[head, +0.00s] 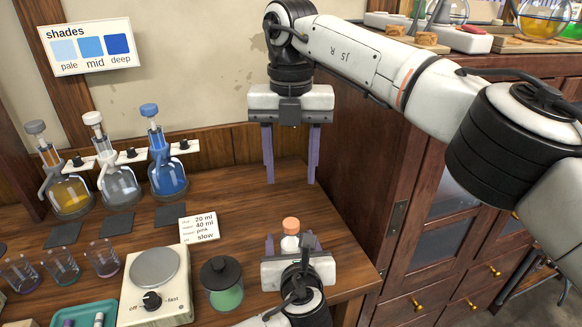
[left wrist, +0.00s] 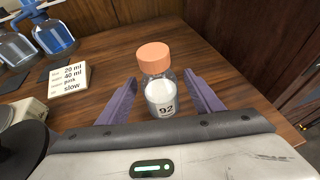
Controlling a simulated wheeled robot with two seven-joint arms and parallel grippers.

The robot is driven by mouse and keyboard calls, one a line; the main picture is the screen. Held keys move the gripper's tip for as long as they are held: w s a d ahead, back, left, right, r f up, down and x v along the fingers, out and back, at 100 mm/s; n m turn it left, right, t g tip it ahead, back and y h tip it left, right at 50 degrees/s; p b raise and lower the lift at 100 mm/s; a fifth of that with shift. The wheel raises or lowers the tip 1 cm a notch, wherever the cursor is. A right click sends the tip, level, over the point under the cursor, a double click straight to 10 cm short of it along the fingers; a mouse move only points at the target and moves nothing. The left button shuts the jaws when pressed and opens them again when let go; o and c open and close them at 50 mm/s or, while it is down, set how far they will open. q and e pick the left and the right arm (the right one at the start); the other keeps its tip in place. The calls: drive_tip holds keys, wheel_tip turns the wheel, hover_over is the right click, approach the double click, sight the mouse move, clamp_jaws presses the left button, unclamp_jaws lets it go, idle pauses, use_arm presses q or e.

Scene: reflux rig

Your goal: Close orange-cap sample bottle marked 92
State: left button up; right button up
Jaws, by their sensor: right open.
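The sample bottle (left wrist: 160,88) is clear with a white label reading 92 and stands upright on the wooden table. Its orange cap (left wrist: 153,57) sits on top; I cannot tell whether it is screwed tight. In the head view the bottle (head: 290,243) is near the table's right end, with its cap (head: 291,225) showing. My left gripper (left wrist: 158,98) has one purple finger on each side of the bottle, with visible gaps, so it is open around it. My right gripper (head: 290,182) is open and empty, pointing down above and behind the bottle.
A recipe card (head: 199,228), a jar of green liquid with a black lid (head: 222,284) and a stirrer plate (head: 155,285) are left of the bottle. Several flasks with coloured liquids stand at the back left. A wooden cabinet (head: 350,190) rises close on the right.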

use_arm(q)
drive_tip(key=v, duration=1)
drive_tip(key=shift+s+r, duration=0.1)
drive_tip(key=shift+s, duration=0.05)
